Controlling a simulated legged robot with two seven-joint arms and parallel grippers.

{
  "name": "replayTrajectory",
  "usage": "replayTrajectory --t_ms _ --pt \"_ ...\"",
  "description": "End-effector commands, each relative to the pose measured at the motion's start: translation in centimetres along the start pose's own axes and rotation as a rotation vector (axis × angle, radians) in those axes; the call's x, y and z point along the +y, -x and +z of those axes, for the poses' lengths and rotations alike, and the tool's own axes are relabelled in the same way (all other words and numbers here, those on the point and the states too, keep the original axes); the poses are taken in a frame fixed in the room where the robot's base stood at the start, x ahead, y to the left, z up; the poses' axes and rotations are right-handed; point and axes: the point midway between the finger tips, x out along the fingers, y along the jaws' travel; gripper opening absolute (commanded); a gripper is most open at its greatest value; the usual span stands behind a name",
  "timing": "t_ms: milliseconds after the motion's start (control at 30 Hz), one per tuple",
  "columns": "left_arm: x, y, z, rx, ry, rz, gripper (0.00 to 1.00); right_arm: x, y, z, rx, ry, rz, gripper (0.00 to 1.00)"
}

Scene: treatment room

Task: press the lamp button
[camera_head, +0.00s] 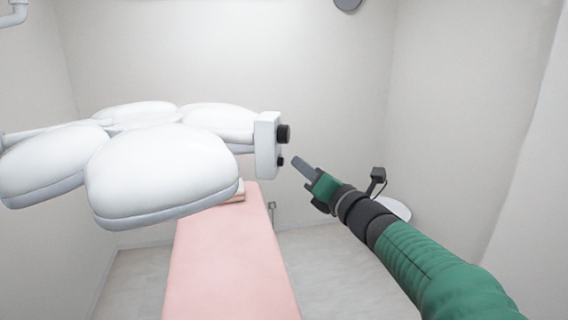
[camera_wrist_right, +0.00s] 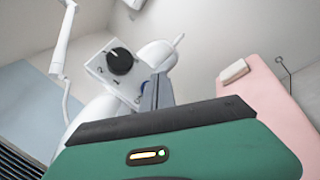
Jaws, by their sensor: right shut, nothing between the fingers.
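The white surgical lamp (camera_head: 160,172) with several rounded heads fills the left of the head view. On its right end is a white control box (camera_head: 266,146) with a large black knob (camera_head: 284,134) and a smaller dark button (camera_head: 281,161) below it. In the right wrist view the box's face (camera_wrist_right: 98,68) and black knob (camera_wrist_right: 119,61) show beyond the fingers. My right gripper (camera_head: 297,161) is shut and empty, its fingertips just right of the small button; a gap shows between them in the head view. My left gripper is not in view.
A pink treatment bed (camera_head: 232,262) stands below the lamp, with a folded towel (camera_head: 236,196) at its far end. A round white surface (camera_head: 398,209) is behind my right forearm.

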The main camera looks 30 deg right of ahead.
Motion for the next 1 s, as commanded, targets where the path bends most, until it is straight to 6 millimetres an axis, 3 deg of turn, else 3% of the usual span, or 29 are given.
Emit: replayTrajectory --t_ms 133,1000 --pt "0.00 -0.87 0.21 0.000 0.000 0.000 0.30 0.36 -0.32 -0.41 -0.001 0.000 0.002 0.00" --pt "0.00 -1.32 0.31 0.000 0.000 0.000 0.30 0.83 -0.86 -0.70 0.000 0.000 0.001 0.00"
